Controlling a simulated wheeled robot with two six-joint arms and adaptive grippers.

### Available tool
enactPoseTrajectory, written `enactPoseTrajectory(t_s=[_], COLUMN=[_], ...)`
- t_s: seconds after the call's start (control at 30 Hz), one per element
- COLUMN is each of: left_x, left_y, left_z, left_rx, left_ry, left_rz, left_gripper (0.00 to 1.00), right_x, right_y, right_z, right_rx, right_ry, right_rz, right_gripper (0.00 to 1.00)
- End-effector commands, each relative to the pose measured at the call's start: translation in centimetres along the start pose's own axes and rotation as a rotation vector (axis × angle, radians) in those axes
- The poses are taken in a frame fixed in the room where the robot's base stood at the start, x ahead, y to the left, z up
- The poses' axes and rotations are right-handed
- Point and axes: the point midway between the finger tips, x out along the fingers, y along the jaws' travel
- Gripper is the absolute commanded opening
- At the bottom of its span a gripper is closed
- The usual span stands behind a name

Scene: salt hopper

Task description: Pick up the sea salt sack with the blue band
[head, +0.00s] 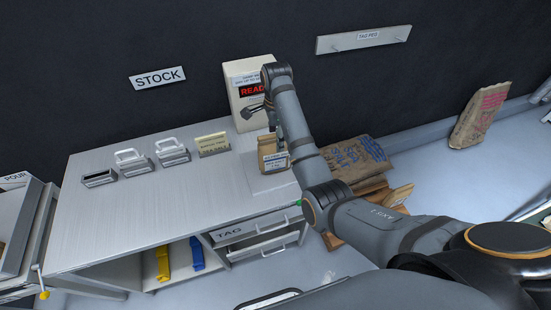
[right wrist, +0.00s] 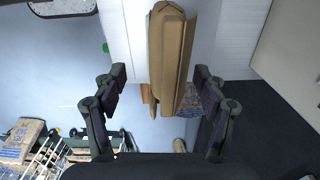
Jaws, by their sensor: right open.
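A small brown paper sack (head: 270,145) with a white printed label stands upright on a pale plate on the counter; I cannot make out a blue band. My right gripper (head: 268,117) hangs just above it, in front of the white box. In the right wrist view, a brown sack top (right wrist: 170,45) lies between the spread fingers of my right gripper (right wrist: 159,74), with gaps on both sides. A large brown sack (head: 353,157) with blue "SEA SALT" print lies on the wooden pallet at right. My left gripper is not in view.
The counter (head: 120,215) is largely clear at left. Metal holders (head: 172,152) and a tan sign block (head: 212,144) stand at its back. A white box with a red display (head: 245,82) is behind the sack. A drawer (head: 265,244) stands partly open. A red-printed sack (head: 482,115) leans on the wall.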

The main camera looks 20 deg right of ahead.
Motion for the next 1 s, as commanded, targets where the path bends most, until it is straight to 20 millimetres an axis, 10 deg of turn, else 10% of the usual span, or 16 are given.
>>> enactPoseTrajectory(t_s=[0.37, 0.77, 1.0], left_x=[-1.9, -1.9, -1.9], left_y=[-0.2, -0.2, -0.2], left_z=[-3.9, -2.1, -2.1], left_rx=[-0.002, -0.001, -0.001], left_ry=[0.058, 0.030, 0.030], left_rz=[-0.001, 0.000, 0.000], left_gripper=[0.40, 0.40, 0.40], right_x=[3.6, 6.3, 6.2], right_y=[-0.4, -0.5, -0.5], right_z=[0.0, 0.0, 0.0], right_rx=[0.000, 0.000, 0.000], right_ry=[0.001, 0.000, 0.000], right_rz=[0.004, -0.002, -0.002], right_gripper=[0.72, 0.72, 0.41])
